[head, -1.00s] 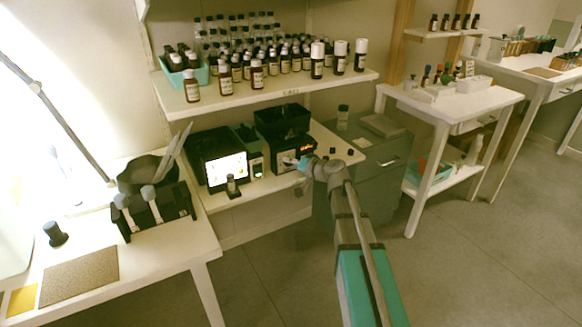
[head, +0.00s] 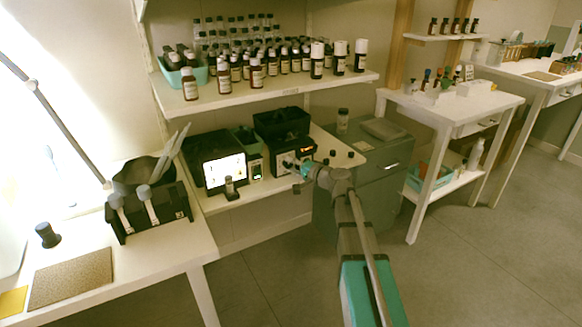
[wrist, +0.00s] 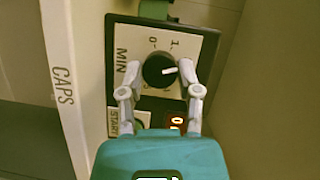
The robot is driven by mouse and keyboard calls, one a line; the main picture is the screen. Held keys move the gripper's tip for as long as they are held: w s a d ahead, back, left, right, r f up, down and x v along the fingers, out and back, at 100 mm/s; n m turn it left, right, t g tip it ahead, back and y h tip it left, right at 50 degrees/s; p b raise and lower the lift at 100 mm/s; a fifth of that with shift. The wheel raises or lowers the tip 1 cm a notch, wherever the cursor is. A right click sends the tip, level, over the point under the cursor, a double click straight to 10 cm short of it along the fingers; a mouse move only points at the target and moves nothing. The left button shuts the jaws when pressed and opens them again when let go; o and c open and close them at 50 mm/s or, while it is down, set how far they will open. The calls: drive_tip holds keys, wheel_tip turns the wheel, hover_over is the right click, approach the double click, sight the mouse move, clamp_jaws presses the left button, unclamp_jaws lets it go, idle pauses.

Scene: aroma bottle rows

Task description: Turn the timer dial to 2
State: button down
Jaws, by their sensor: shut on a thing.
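The timer (head: 281,170) is a black box with an orange display, on the lower shelf in the head view. In the wrist view its pale face (wrist: 133,44) reads MIN, with 0 and 1 visible above the dial; other marks are covered. The round black dial (wrist: 156,77) has a white pointer directed to the picture's right, tilted slightly up, below the 1. My gripper (wrist: 160,70) has one grey finger on each side of the dial and is shut on it. In the head view my gripper (head: 297,167) reaches the timer's front.
The lit screen (head: 225,170) and a small dark bottle (head: 230,187) stand left of the timer. A shelf (head: 290,90) crowded with bottles hangs above. A grey cabinet (head: 385,170) stands to the right.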

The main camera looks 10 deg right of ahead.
drive_tip(key=shift+c, duration=1.5)
unclamp_jaws()
drive_tip(key=shift+r+n+p, duration=0.1)
drive_tip(key=shift+n+p, duration=0.2)
